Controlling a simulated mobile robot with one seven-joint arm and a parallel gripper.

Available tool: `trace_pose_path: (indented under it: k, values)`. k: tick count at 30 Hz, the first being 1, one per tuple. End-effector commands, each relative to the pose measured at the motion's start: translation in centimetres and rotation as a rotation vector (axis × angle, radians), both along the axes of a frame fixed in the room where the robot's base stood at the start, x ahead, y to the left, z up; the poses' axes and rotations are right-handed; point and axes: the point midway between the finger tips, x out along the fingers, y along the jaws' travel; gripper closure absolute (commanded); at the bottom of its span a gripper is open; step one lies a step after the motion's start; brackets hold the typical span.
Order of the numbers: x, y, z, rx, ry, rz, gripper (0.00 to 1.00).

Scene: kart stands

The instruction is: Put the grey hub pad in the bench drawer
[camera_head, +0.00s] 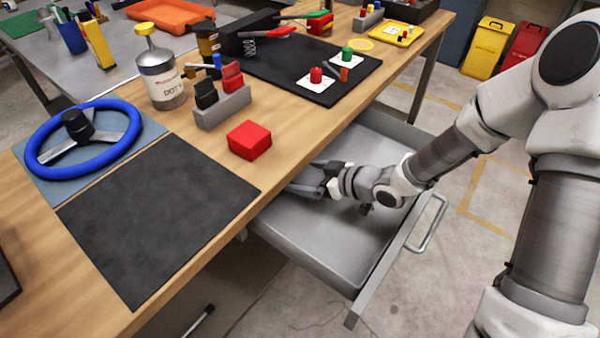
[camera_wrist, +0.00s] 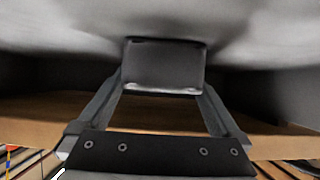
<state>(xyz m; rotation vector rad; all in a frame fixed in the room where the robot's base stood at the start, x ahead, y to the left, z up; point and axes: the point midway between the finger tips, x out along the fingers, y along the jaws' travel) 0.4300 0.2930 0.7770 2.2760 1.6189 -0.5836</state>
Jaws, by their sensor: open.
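The bench drawer (camera_head: 350,240) is pulled out from under the wooden bench. My gripper (camera_head: 310,182) is inside the drawer area, low beside the bench edge, and pointing toward the bench. In the wrist view the dark grey hub pad (camera_wrist: 163,65) lies between and just beyond the tips of my open fingers, against the pale drawer floor (camera_wrist: 250,45). Small gaps seem to show at its sides. In the head view my gripper and wrist largely hide the pad, so its exact rest cannot be told there.
The bench top (camera_head: 215,165) overhangs the drawer's inner end. On it are a red block (camera_head: 249,140), a grey rack (camera_head: 222,108) with black and red pads, a blue steering wheel (camera_head: 45,140), a bottle (camera_head: 162,80) and a black mat (camera_head: 155,215). The drawer's front half is clear.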

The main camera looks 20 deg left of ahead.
Motion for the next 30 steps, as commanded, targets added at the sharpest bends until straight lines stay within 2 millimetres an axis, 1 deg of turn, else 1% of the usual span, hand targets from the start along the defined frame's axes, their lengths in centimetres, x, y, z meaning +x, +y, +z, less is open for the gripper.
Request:
trace_pose_path:
  k: [1, 3, 9, 13, 26, 30]
  values:
    - [-0.2, -0.9, 0.9, -0.001, 0.000, -0.002, 0.00]
    - [-0.6, -1.9, 1.5, 0.000, -0.001, -0.003, 0.00]
    - [-1.3, -4.1, 2.6, -0.001, 0.000, -0.002, 0.00]
    - [-1.5, -4.5, 2.7, 0.001, 0.000, -0.001, 0.00]
    - [-1.6, -4.5, 2.7, 0.001, 0.000, 0.000, 0.00]
    - [-1.3, -4.8, 3.0, -0.018, -0.006, -0.011, 0.00]
